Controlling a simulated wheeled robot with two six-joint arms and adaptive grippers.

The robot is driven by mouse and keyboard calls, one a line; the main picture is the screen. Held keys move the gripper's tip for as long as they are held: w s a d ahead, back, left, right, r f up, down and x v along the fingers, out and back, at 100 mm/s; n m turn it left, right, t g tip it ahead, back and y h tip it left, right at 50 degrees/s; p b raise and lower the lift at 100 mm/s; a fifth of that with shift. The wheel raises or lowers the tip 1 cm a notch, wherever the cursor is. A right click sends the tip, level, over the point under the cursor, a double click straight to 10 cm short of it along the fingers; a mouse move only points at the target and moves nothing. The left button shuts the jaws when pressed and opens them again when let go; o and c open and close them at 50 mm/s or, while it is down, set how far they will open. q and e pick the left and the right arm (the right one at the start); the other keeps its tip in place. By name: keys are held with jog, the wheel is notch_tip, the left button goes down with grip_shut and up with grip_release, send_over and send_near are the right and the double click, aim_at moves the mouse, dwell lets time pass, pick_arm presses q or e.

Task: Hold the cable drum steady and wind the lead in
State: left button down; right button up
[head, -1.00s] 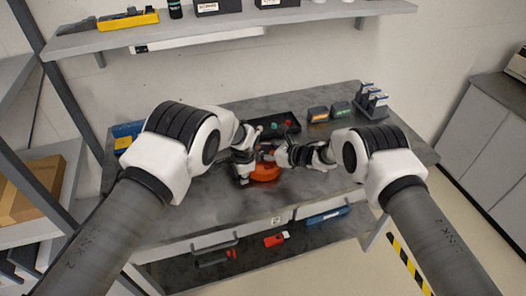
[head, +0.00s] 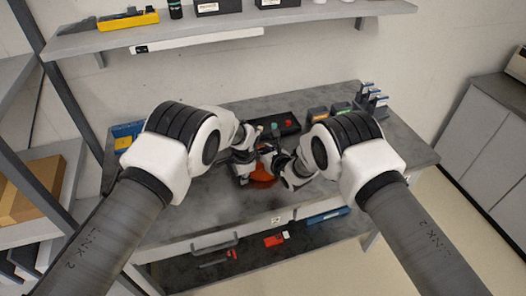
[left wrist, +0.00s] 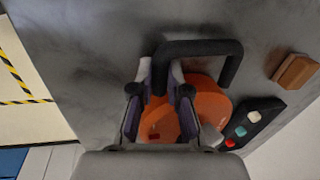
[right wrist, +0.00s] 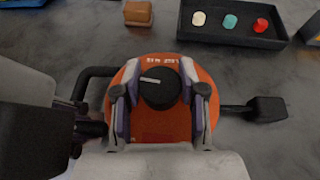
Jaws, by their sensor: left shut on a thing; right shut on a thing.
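The orange cable drum (head: 263,176) lies on the grey workbench, partly hidden by my grippers. My left gripper (left wrist: 160,72) is shut on one leg of the drum's black handle (left wrist: 200,47); in the head view it is at the drum's left (head: 243,170). My right gripper (right wrist: 159,75) is over the drum's face (right wrist: 151,122), its fingers on either side of the round black knob (right wrist: 160,92) and shut on it. A short black lead with a black plug (right wrist: 266,109) lies at the drum's right in the right wrist view.
A black tray (right wrist: 232,34) with white, teal and red pieces stands close behind the drum. A brown block (right wrist: 138,13) lies beside it. Dark boxes (head: 318,112) stand farther right on the bench.

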dwell(0.5)
jog(key=o, duration=1.2)
jog(key=shift+c, duration=0.2)
